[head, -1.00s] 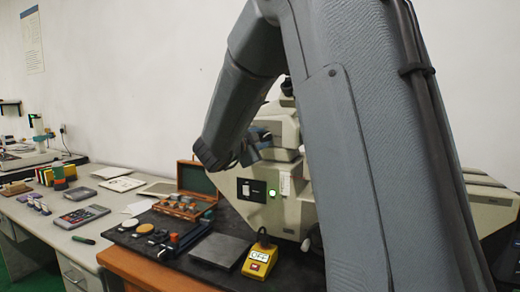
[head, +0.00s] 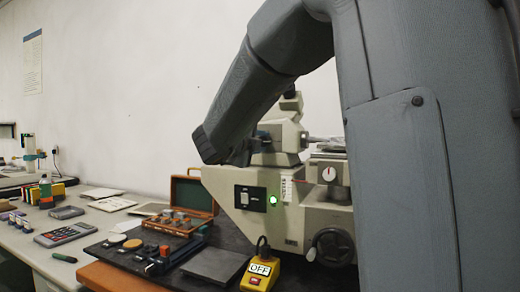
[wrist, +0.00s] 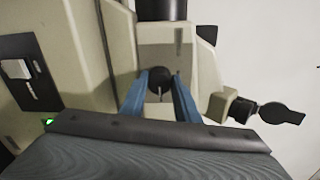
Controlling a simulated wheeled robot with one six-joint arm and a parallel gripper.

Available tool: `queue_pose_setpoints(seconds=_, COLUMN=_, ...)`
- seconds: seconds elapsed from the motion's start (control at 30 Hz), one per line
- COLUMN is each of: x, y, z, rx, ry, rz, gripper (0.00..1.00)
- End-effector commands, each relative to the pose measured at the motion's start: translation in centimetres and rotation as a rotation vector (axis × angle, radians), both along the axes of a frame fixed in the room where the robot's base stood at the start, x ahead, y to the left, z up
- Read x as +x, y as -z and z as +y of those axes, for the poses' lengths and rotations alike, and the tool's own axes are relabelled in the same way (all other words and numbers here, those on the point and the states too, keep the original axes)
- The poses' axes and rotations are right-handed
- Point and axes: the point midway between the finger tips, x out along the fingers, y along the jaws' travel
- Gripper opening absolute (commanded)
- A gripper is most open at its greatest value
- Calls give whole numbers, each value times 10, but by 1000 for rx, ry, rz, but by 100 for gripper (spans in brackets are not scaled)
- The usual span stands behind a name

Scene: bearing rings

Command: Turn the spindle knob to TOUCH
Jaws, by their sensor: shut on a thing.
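The spindle knob (wrist: 160,78) is a small round black knob with a pale line on it, in the upper middle of the wrist view. The two blue fingers of my gripper (wrist: 161,88) stand on either side of it and are shut on it. In the head view my gripper (head: 265,137) is at the upper housing of the cream machine (head: 310,215), and its own wrist partly hides the fingers and the knob. I cannot read a TOUCH mark in either view.
The machine carries a lit green lamp (head: 273,200), a white dial (head: 328,174) and a dark handwheel (head: 335,246). A yellow box marked OFF (head: 262,272) stands in front. A wooden case (head: 190,200) and a calculator (head: 65,234) lie to the left.

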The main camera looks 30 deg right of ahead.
Motion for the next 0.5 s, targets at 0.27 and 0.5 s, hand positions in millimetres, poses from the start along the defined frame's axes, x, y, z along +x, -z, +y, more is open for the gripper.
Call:
queue_pose_setpoints(seconds=0.27, x=0, y=0, z=0, rx=20, ry=1, rz=-24, gripper=6)
queue_pose_setpoints(seconds=0.5, x=0, y=0, z=0, rx=20, ry=1, rz=-24, gripper=6)
